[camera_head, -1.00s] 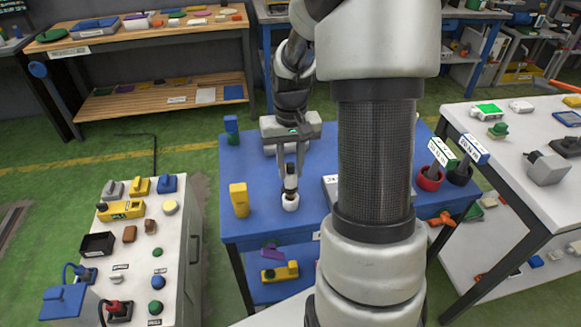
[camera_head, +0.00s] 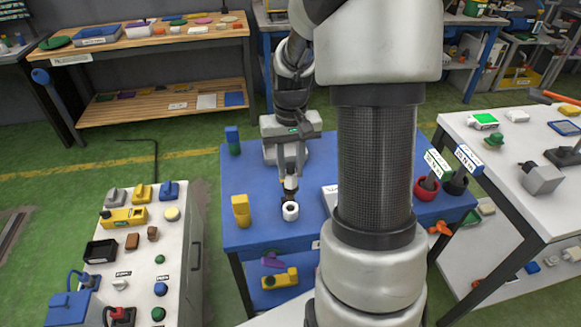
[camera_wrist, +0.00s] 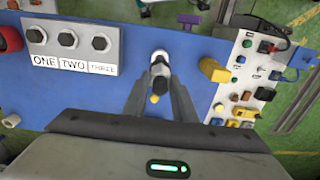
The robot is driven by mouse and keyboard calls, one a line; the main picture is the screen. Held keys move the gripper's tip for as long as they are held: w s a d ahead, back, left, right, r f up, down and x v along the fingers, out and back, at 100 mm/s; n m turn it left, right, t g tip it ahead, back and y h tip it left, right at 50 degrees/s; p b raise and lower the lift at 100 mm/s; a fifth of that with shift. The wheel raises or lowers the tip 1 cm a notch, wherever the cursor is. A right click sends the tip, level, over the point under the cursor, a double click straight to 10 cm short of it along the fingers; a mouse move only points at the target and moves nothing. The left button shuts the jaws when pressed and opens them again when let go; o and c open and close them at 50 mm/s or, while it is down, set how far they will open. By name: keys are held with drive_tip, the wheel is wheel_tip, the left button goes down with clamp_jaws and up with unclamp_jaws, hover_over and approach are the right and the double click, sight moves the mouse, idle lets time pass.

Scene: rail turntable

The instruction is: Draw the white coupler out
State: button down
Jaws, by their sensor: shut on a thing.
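The white coupler (camera_head: 290,211) shows in the head view as a short white ring with a dark opening facing the camera, low over the front of the blue table. My gripper (camera_head: 289,181) is just behind it, with a dark part between the fingers and the ring. In the wrist view the coupler (camera_wrist: 159,55) shows as a white end on a dark body at the fingertips of my gripper (camera_wrist: 160,88). A small yellow piece shows between the fingers. The fingers are shut on the coupler's body. I cannot tell whether it touches the table.
The blue table (camera_head: 258,228) holds a yellow block (camera_head: 241,210) left of the coupler. A panel labelled ONE, TWO, THREE (camera_wrist: 72,61) lies to the other side. A white bench (camera_head: 184,235) with several small parts stands at left. Red (camera_head: 427,188) and black cups stand at right.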

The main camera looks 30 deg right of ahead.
drive_tip(key=shift+r, duration=0.15)
drive_tip(key=shift+r+p, duration=1.85)
drive_tip(key=shift+r, duration=0.55)
